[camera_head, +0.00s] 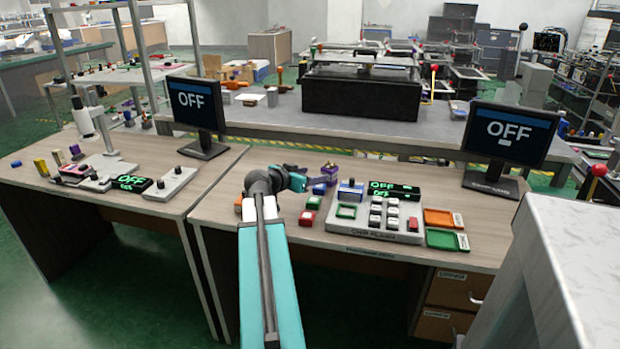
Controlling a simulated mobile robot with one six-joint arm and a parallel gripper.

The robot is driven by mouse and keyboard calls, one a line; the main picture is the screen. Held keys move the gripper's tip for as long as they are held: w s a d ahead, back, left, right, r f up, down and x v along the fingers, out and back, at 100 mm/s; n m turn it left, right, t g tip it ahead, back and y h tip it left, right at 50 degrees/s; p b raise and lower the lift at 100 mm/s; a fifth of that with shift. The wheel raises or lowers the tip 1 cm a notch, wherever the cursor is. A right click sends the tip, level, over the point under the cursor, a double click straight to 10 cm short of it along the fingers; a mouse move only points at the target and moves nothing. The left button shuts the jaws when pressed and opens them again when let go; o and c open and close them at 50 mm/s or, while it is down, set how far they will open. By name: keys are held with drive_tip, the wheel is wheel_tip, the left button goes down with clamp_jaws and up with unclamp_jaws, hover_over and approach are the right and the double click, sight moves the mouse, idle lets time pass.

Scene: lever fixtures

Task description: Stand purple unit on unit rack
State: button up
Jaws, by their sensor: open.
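A purple unit (329,169) with a small knob-like top stands upright on the right desk, just beyond and right of my gripper (300,179). My gripper is open, with its teal and dark fingers low over the desk and pointing right toward the purple unit and a darker blue-purple block (319,187). I see no unit held in it. Whether the fingers touch either block is too small to tell. I cannot tell which fixture is the unit rack.
A grey panel (340,227) with several buttons, a blue-topped block (350,190) and an OFF display (394,190) lies to the right. Green (313,203), red (307,218) and orange blocks sit near my arm. Orange (438,219) and green trays are farther right. Monitors (508,131) stand behind.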

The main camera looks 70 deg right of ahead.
drive_tip(key=w+r+m+g+y+p, duration=0.1)
drive_tip(key=w+r+m+y+p, duration=0.3)
drive_tip(key=p, duration=1.2)
wheel_tip(320, 180, up, 3)
drive_tip(key=w+y, duration=0.2)
drive_tip(key=shift+w+f+g+p, duration=0.15)
drive_tip(key=shift+w+g+p, duration=0.15)
drive_tip(key=shift+w+p, duration=0.1)
